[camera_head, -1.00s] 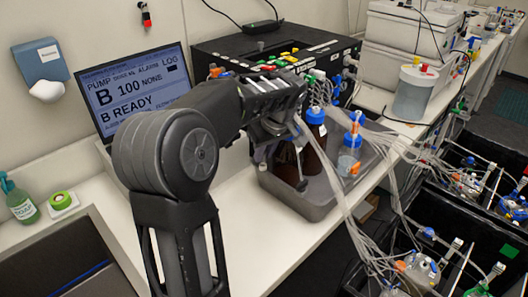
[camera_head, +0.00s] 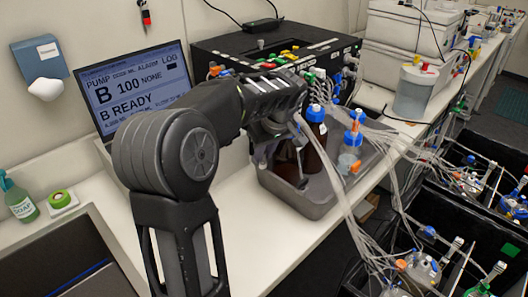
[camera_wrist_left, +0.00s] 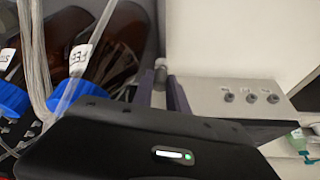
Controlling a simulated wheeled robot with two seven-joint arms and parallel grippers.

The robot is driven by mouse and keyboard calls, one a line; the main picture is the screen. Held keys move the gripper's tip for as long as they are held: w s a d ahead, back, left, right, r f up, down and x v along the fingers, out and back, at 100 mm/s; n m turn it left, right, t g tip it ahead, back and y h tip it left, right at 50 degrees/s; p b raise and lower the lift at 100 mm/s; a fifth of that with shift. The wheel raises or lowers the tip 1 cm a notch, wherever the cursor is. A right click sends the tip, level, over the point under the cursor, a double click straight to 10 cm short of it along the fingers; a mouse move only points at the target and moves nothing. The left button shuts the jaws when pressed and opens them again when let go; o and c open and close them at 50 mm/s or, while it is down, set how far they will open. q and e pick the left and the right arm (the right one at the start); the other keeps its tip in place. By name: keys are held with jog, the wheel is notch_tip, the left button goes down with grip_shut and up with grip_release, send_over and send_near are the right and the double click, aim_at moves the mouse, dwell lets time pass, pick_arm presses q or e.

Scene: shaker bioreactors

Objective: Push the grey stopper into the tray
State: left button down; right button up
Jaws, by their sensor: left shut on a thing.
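The grey stopper (camera_wrist_left: 160,73) shows small between the two fingers of my left gripper (camera_wrist_left: 162,88) in the left wrist view; the gripper is shut on it. In the head view my left gripper (camera_head: 262,158) hangs at the left rim of the grey tray (camera_head: 300,204), pointing down, and the stopper cannot be made out there. In the wrist view the tray's grey edge lies just left of the fingers. My right gripper is not in view.
Tubes (camera_head: 335,185) run from the bottles over the tray's right side to the black bins (camera_head: 475,215). The pump screen (camera_head: 135,88) and black control box (camera_head: 290,55) stand behind. A soap bottle (camera_head: 20,203) is at left. White counter (camera_head: 250,245) in front is clear.

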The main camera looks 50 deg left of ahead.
pick_arm(q)
jog(key=shift+f+b, duration=0.45)
jog(key=shift+f, duration=0.05)
jog(key=c, duration=1.2)
grip_release()
jog(key=shift+c, duration=0.2)
jog(key=v, duration=0.8)
jog(key=shift+b, duration=0.4)
jog(key=shift+f, duration=0.1)
